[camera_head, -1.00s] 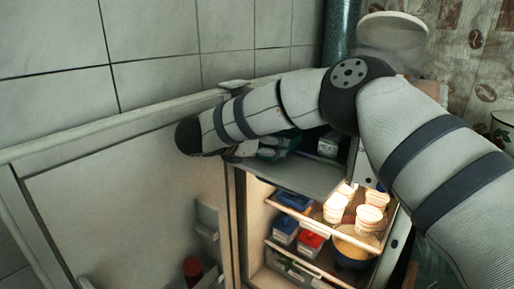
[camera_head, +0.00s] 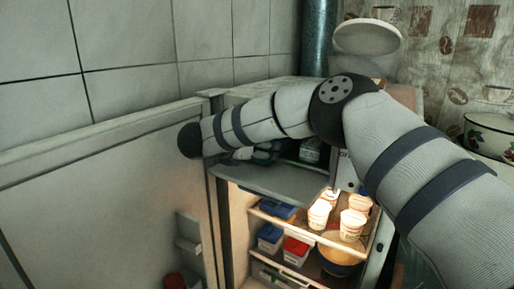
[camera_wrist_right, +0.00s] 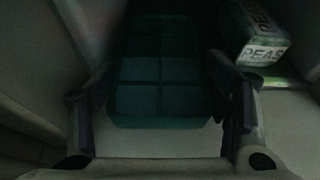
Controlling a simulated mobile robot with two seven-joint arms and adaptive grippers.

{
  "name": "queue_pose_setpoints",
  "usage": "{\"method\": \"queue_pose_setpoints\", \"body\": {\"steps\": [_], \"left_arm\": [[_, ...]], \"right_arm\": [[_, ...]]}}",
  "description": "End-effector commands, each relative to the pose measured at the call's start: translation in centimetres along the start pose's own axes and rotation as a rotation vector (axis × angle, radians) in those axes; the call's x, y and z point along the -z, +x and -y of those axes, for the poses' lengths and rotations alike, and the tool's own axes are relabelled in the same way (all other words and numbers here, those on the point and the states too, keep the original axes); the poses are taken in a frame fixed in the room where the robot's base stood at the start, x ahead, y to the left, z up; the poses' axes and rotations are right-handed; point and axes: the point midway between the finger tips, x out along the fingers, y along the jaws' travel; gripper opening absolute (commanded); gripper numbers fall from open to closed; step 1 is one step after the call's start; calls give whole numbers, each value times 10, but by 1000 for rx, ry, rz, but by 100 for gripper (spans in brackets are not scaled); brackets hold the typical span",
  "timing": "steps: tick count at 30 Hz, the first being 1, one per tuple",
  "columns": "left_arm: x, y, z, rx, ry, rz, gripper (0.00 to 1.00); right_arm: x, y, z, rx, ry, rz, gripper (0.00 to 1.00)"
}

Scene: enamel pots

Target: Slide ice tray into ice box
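The ice tray is a dark teal block of square compartments in the right wrist view (camera_wrist_right: 160,75). It lies flat on a pale floor inside the dark ice box. In the head view, a teal bit, apparently the tray (camera_head: 264,152), shows under my right arm at the ice box (camera_head: 270,182) opening. My right gripper (camera_wrist_right: 160,92) has its two fingers spread wide, one on each side of the tray's near part. Whether a finger touches the tray is too dark to tell. In the head view my forearm hides most of the right gripper. My left gripper is not in view.
A peas box (camera_wrist_right: 262,36) stands to the right of the tray. The fridge door (camera_head: 100,205) is swung open to the left. Below the ice box, lit shelves hold white cups (camera_head: 351,224) and lidded containers (camera_head: 297,247). A tiled wall is behind.

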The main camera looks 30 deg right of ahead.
Motion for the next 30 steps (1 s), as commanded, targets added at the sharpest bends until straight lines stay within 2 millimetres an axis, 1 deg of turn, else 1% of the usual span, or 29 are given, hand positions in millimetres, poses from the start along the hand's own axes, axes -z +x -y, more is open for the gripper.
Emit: {"method": "queue_pose_setpoints", "body": {"steps": [1, 3, 14, 17, 24, 27, 30], "left_arm": [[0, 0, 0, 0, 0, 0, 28], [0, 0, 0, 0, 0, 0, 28], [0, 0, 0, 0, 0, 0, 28], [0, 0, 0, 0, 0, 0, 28], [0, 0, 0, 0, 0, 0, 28], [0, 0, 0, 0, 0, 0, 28], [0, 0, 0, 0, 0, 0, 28]], "right_arm": [[-1, 0, 0, 0, 1, 1, 79], [-1, 0, 0, 0, 1, 1, 94], [0, -3, 0, -1, -1, -1, 94], [0, -18, -1, -3, 0, -1, 94], [-1, -83, -1, -4, 1, 1, 94], [0, -103, 0, -2, -1, 2, 94], [0, -116, 0, -1, 1, 0, 94]]}}
